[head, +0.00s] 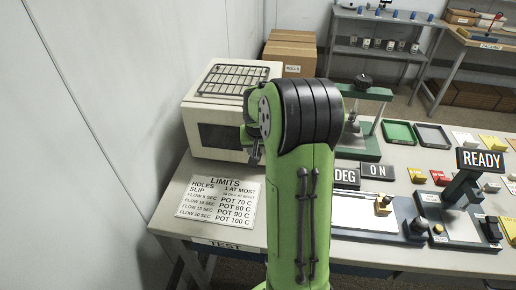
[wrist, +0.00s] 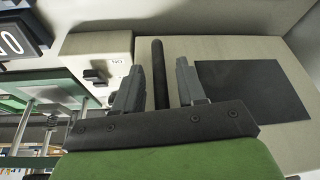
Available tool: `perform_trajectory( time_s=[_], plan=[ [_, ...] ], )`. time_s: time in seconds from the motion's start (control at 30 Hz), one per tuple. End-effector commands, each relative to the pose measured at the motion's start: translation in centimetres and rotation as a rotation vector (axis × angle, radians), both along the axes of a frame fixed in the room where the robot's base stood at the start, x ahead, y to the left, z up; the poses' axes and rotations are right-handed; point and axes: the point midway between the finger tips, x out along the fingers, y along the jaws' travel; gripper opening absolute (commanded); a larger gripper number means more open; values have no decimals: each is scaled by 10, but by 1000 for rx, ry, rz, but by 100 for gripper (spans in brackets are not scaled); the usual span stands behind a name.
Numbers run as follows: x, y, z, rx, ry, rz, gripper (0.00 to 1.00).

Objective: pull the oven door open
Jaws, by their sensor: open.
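The oven (head: 200,108) is a cream box at the back left of the bench, with a wire rack on top. Its front door has a dark window (head: 219,138) and looks shut. In the wrist view the door's dark window (wrist: 253,90) is at right. The door handle (wrist: 160,60), a dark bar, runs between the two fingers of my gripper (wrist: 159,72). The fingers are open, with a gap on each side of the bar. In the head view my green arm hides the oven's right front, the handle and most of my gripper.
A limits sheet (head: 219,203) lies on the bench before the oven. A wall stands close on the left. Cardboard boxes (head: 291,52) are behind the oven.

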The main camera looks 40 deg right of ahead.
Motion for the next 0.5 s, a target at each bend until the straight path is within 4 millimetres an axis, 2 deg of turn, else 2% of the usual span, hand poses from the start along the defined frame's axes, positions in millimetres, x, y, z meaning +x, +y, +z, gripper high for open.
perform_trajectory(
  time_s=[0.07, 0.3, 0.5],
  plan=[
    [0, 0, 0, 0, 0, 0, 39],
    [0, 0, 1, 0, 0, 0, 2],
    [0, 0, 1, 0, 0, 0, 0]
  ],
)
